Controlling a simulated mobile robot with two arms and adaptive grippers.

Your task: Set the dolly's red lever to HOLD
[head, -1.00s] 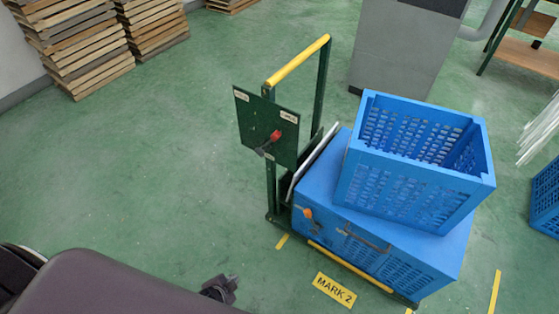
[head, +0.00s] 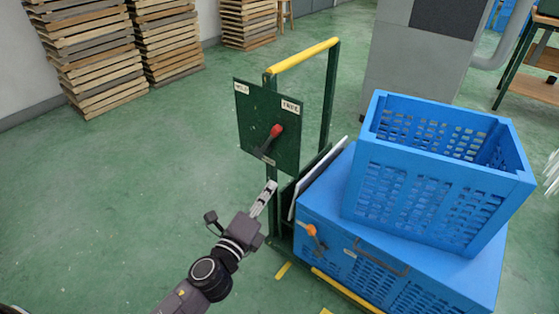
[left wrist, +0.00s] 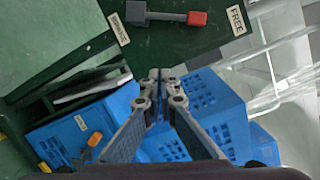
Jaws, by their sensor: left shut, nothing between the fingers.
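The dolly (head: 329,102) has a yellow-topped green handle frame with a dark green panel (head: 253,118). The red-knobbed lever (head: 276,130) sits on the panel, its dark arm slanting up right toward the FREE label (head: 290,105). The HOLD label (head: 242,88) is at the panel's upper left. In the left wrist view the red knob (left wrist: 196,18) points toward the FREE label (left wrist: 236,20). My left gripper (head: 270,187) is shut and empty, just below the panel and apart from the lever; its fingertips (left wrist: 160,75) meet in the left wrist view. My right gripper is out of view.
Blue crates (head: 440,180) are stacked on the dolly, with an orange-knobbed handle (head: 311,230) at the lower crate's left end. A grey cabinet (head: 410,70) stands behind. Wooden stacks (head: 80,50) stand far left. The floor left of the dolly is clear.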

